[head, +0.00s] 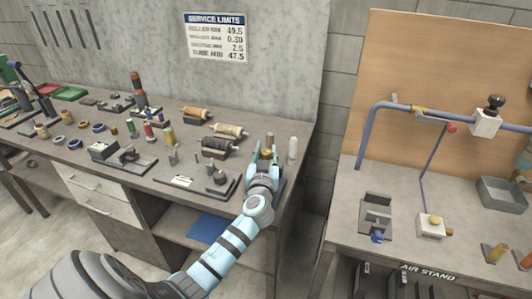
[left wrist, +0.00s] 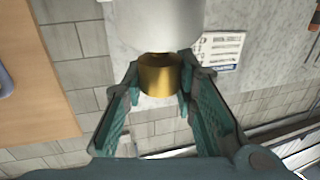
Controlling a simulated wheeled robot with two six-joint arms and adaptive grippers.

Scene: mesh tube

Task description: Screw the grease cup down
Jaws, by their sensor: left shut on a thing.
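The brass grease cup (left wrist: 160,76) sits between the two teal fingers of my left gripper (left wrist: 158,92) in the left wrist view. The fingers are shut on its sides. A pale grey, rounded body (left wrist: 160,22) is close above the cup in that view; I cannot tell what it is. In the head view my left gripper (head: 266,157) is at the right end of the workbench (head: 305,130), with a little brass (head: 267,152) showing between its fingers. The cup's underside and any thread are hidden. My right gripper is not in view.
A white bottle-like piece (head: 293,150) stands just right of my left gripper. Dark fixtures (head: 218,177) and wound spools (head: 228,131) lie to its left. A gap separates the bench from the air stand (head: 430,270), which carries blue pipework (head: 370,130).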

